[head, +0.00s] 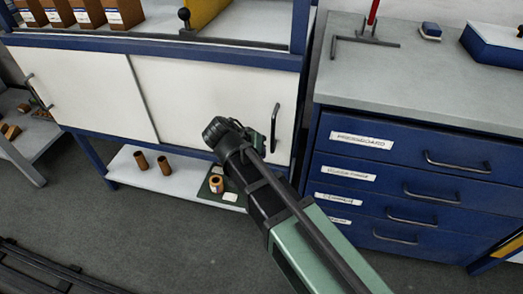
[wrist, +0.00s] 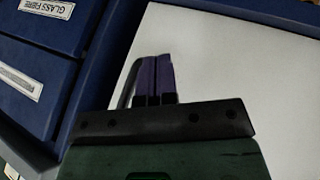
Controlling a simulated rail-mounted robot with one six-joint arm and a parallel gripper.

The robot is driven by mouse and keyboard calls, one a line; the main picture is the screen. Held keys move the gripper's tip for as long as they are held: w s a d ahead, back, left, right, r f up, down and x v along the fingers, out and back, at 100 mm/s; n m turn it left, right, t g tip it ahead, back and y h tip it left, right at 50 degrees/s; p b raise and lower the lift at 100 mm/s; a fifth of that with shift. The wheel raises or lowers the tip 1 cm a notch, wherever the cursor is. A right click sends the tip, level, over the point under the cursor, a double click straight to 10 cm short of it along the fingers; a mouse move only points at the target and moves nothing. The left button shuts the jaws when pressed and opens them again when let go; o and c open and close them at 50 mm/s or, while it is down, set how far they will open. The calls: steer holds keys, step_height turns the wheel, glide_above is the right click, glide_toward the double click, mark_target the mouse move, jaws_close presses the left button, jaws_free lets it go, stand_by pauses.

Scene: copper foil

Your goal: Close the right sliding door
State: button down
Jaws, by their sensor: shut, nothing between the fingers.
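The white right sliding door (head: 190,100) fills the right half of the blue cabinet front, next to the white left sliding door (head: 75,85). Its right edge lies close to the blue post, and no open gap shows there. Its dark upright handle (head: 275,128) is near that edge. My gripper (head: 262,142) is in front of the door, just left of the handle. In the wrist view my gripper's fingers (wrist: 154,78) are together and empty, with the grey handle (wrist: 127,86) close beside them and the door (wrist: 230,75) behind. Whether they touch the handle cannot be told.
A blue drawer cabinet (head: 330,155) with protruding handles stands close on the right. Under the doors a white shelf (head: 125,165) holds copper-coloured rolls (head: 141,160) and a green mat (head: 210,188). The grey floor (head: 130,240) in front is mostly clear.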

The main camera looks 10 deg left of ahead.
steer(key=a+f+p+v, duration=0.1)
steer(key=a+p+v, duration=0.1)
steer(key=p+v, duration=0.5)
steer(key=v, duration=0.3)
steer(key=shift+a+r+p, duration=0.3)
steer(key=shift+a+p, duration=0.05)
steer(key=shift+n, duration=0.3)
steer(key=s+d+f+g+y, duration=0.2)
steer(key=d+g+y, duration=0.1)
steer(key=d, duration=1.2)
steer(key=s+d+f+g+y, duration=0.1)
steer(key=d+f+g+y, duration=0.15)
steer(key=d, duration=1.25)
step_height(320, 180, up, 25)
steer(key=p, duration=2.4)
steer(key=shift+d, duration=0.35)
